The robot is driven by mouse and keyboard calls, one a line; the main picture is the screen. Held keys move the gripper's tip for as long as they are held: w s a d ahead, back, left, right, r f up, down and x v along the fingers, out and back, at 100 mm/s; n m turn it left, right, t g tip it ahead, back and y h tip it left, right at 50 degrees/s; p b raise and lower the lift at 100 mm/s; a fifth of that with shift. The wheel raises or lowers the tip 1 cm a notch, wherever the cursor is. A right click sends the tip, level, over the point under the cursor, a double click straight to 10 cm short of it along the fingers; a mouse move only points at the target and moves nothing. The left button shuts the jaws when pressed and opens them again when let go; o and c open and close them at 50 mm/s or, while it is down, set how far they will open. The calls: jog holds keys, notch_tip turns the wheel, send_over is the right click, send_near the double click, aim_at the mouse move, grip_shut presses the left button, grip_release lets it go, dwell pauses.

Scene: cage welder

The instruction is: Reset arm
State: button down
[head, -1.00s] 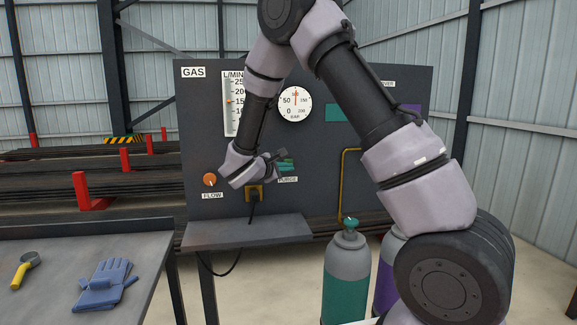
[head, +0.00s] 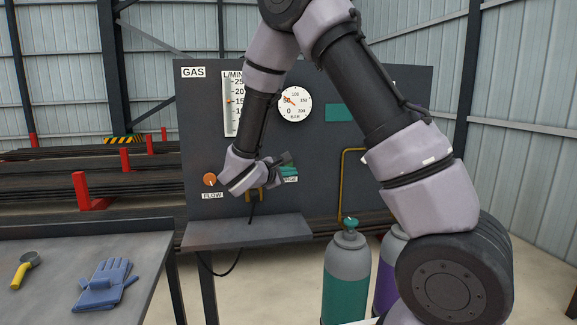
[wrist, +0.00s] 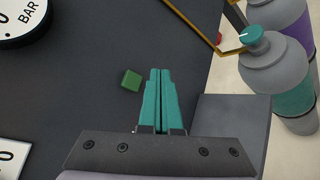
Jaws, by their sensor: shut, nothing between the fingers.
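My gripper shows in the wrist view (wrist: 160,74) with its two teal fingers together and nothing between them. In the head view my gripper (head: 287,166) is in front of the dark gas panel (head: 225,225), near the purge label, which it partly covers. A small green square button (wrist: 131,80) shows on the panel in the wrist view, just left of the fingertips and apart from them in the picture. My arm is bent, reaching up and then down to the panel. I cannot tell the exact gap between the fingers and the panel.
An orange flow knob (head: 209,179) is left of my gripper and a pressure gauge (head: 295,104) is above it. A grey shelf (head: 245,233) juts out below. Gas bottles (head: 346,285) stand at the lower right. A table (head: 120,260) with a blue glove (head: 105,286) is at left.

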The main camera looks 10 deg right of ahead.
jog(key=s+d+r+m+g+y, duration=0.1)
jog(key=s+d+r+m+g, duration=0.35)
jog(key=s+d, duration=0.3)
jog(key=s+d+r+m+g+y, duration=0.2)
jog(key=s+d+r+m+g, duration=0.15)
jog(key=s+d+m, duration=0.35)
jog(key=s+a+r+m+t+y, duration=0.2)
jog(key=s+a+r+m+y, duration=0.1)
jog(key=s, duration=0.3)
jog(key=s+a+r+m+t+y, duration=0.2)
jog(key=s+a+r+m+y, duration=0.2)
jog(key=s+r+m+y, duration=0.1)
jog(key=shift+s+a+r+y, duration=0.2)
jog(key=shift+s+r+y, duration=0.1)
jog(key=shift+s+y, duration=0.7)
jog(key=shift+s, duration=0.15)
dwell(1.6)
